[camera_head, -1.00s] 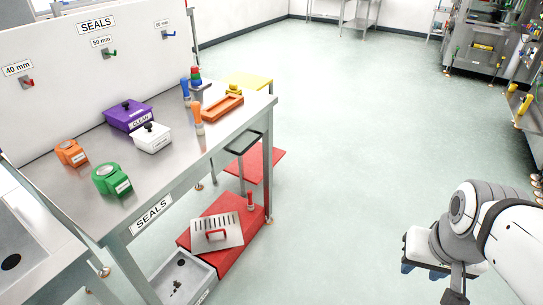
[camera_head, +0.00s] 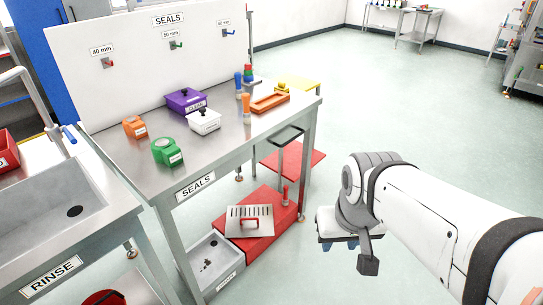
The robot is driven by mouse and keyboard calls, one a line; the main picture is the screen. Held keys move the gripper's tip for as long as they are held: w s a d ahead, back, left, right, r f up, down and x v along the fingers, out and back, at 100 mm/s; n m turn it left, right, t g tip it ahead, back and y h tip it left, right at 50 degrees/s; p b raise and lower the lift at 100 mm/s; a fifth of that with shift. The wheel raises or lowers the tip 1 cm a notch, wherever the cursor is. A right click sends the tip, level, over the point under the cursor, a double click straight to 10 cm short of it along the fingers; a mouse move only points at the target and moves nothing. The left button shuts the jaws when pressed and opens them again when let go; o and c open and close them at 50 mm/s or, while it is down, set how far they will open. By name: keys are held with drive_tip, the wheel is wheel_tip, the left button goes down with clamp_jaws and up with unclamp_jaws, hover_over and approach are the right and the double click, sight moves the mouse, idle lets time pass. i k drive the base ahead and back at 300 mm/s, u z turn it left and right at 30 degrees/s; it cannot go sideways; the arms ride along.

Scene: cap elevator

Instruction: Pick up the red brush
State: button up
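I cannot make out a clear red brush. A small upright red handle (camera_head: 285,195) stands at the back right of the low red shelf under the SEALS table; whether it belongs to a brush is too small to tell. A red round object (camera_head: 104,298) is partly cut off at the bottom left edge. My gripper (camera_head: 340,245) hangs over the floor to the right of the SEALS table, apart from everything. Its two blue fingertips look apart with nothing between them.
The SEALS table (camera_head: 232,140) carries purple, white, orange and green items. The RINSE sink (camera_head: 85,195) is at left.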

sight(285, 199)
drive_tip(key=z, duration=0.05)
drive_tip(key=i, duration=1)
drive_tip(key=u, duration=0.05)
